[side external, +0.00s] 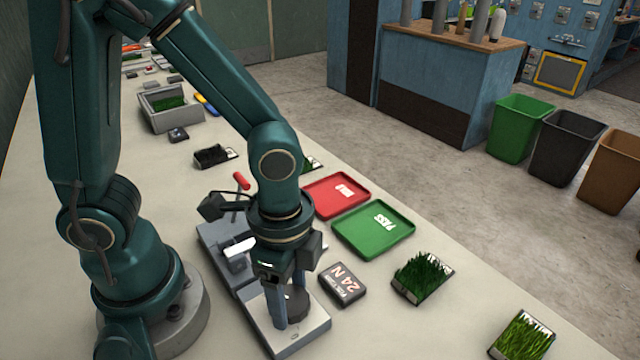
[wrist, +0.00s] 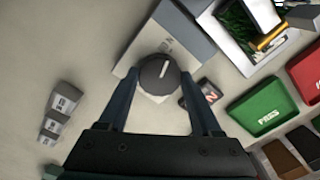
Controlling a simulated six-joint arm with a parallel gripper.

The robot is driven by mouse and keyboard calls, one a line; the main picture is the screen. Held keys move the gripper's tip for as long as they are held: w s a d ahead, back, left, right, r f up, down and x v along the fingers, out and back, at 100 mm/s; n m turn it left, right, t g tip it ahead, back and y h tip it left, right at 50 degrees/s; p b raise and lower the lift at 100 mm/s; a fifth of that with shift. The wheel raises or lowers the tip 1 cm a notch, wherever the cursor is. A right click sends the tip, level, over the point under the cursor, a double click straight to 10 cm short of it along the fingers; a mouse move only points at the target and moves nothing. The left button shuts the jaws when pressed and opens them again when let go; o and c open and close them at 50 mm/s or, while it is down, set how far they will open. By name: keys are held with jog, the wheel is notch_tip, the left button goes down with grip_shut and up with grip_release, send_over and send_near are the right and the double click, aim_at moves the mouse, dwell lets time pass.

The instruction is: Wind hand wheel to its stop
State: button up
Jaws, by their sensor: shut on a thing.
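The hand wheel (wrist: 158,74) is a dark round knob with a white line across its top, pointing toward the upper right in the wrist view. It sits on the near end of a light grey device (side external: 262,320), and in the side view the wheel (side external: 298,305) is partly hidden by my fingers. My gripper (side external: 288,312) points down over it, one finger on each side. In the wrist view my gripper (wrist: 160,80) is shut on the wheel's rim. The device's far part is partly covered by my wrist in the side view.
A dark block marked 24 N (side external: 343,285) lies close beside the device. Green PASS tray (side external: 373,250) and red tray (side external: 318,204) lie beyond it. Turf samples (side external: 422,276) (side external: 522,336) lie to the right. Several grey blocks (wrist: 60,110) stand left in the wrist view.

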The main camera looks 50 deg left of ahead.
aim_at(290, 298)
jog(key=shift+m, duration=0.6)
jog(key=o, duration=1.4)
jog(key=shift+r, duration=2.6)
jog(key=a+r+n+t, duration=0.2)
jog(key=n, duration=0.2)
jog(key=a+r+n+t, duration=0.1)
jog(key=a+r+n, duration=0.1)
jog(key=r+n, duration=0.1)
jog(key=a+r+n+t, duration=0.2)
jog(key=a+n, duration=0.1)
jog(key=n, duration=0.2)
jog(key=shift+a+r+t, duration=0.1)
jog(key=shift+r+t, duration=0.05)
jog(key=shift+t, duration=0.15)
